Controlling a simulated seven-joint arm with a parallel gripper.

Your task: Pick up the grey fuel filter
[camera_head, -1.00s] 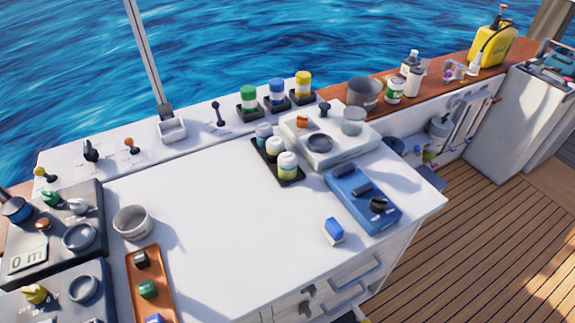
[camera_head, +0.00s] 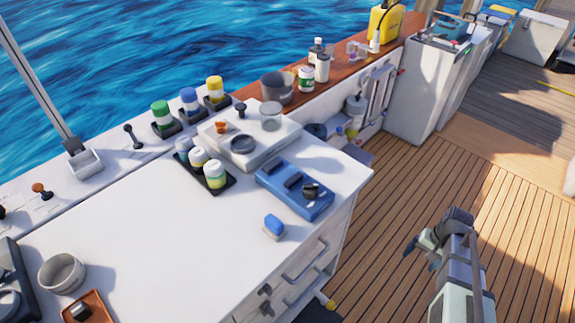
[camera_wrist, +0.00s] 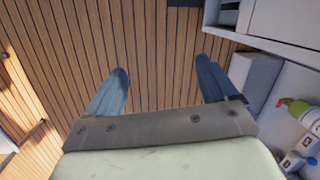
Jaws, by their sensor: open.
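My gripper (camera_head: 422,248) is over the wooden deck at the lower right in the head view, clear of the counter. In the wrist view its two blue fingers are spread with only deck planks between them, so my gripper (camera_wrist: 161,70) is open and empty. A small grey cylinder (camera_head: 355,107) stands by the low recess behind the counter's right end, well beyond the gripper. It may be the grey fuel filter, but it is too small to be sure. I cannot clearly make out the filter in the wrist view.
The white counter (camera_head: 125,235) holds a blue box (camera_head: 294,189), a tray of several jars and a blue-and-white block (camera_head: 274,227). Drawer handles (camera_head: 305,262) stick out from its front. A white cabinet (camera_head: 420,95) stands behind. The deck (camera_head: 385,210) between is open.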

